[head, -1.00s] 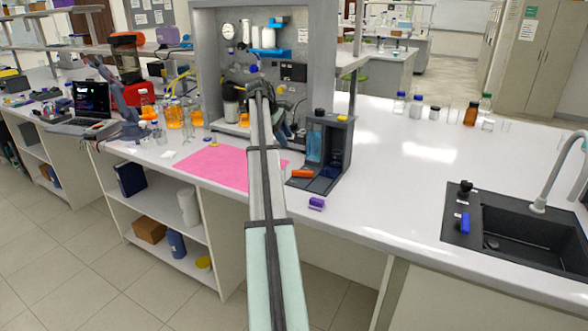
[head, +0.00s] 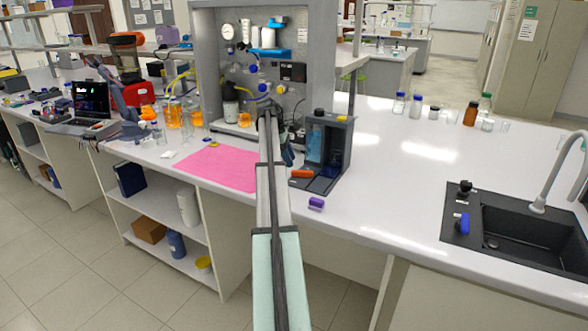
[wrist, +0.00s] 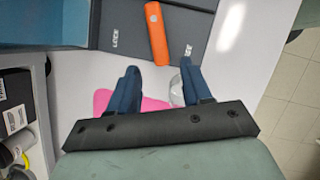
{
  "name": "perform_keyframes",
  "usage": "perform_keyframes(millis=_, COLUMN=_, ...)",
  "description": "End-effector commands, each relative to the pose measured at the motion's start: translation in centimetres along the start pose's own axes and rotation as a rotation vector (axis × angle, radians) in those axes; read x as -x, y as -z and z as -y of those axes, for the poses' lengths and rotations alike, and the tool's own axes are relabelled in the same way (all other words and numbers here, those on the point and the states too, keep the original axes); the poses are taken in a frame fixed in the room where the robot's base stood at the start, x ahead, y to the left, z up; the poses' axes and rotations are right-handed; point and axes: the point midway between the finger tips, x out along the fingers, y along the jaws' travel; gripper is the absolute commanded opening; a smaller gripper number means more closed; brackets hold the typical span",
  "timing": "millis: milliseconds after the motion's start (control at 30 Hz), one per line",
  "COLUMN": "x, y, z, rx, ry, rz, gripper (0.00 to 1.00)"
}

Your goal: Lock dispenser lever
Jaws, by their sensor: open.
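The dispenser (head: 341,140) is a dark upright unit on the bench, with a blue-lit front and a dark base plate (wrist: 118,22). Its orange lever (head: 301,174) lies at the front of the base. In the wrist view the orange lever (wrist: 157,33) lies across the base plate's edge, between two white labels; the left one seems to read LOCK, the right one is partly covered. My gripper (head: 289,158) is at the left of the dispenser. In the wrist view my gripper (wrist: 159,70) is open, its two blue fingers apart and pointing toward the lever, with nothing between them.
A pink mat (head: 215,168) lies left of the dispenser. A small purple block (head: 316,203) sits near the bench's front edge. The grey rig frame (head: 205,70) stands behind my arm. The bench right of the dispenser is clear up to the black sink (head: 515,232).

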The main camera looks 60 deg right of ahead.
Motion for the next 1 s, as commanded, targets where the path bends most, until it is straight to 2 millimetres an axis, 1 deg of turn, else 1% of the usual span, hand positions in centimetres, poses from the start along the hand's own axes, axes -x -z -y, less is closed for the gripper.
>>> perform_keyframes(millis=33, x=-1.0, y=-0.1, z=0.1, rx=-0.001, ry=0.002, rz=0.0, gripper=0.49)
perform_keyframes(millis=100, x=-2.0, y=-0.1, z=0.1, rx=-0.001, ry=0.002, rz=0.0, gripper=0.49)
perform_keyframes(millis=200, x=-3.3, y=0.0, z=0.1, rx=0.0, ry=0.001, rz=0.0, gripper=0.49)
perform_keyframes(millis=300, x=-4.1, y=0.0, z=0.1, rx=0.0, ry=0.001, rz=0.0, gripper=0.49)
perform_keyframes(millis=500, x=-5.0, y=0.0, z=0.0, rx=0.0, ry=-0.001, rz=0.0, gripper=0.49)
perform_keyframes(millis=767, x=-5.1, y=0.0, z=0.0, rx=0.0, ry=-0.001, rz=0.0, gripper=0.49)
perform_keyframes(millis=867, x=-5.1, y=0.0, z=0.0, rx=0.0, ry=-0.001, rz=0.0, gripper=0.41)
perform_keyframes(millis=1000, x=-5.1, y=0.0, z=0.0, rx=-0.001, ry=0.0, rz=0.0, gripper=0.28)
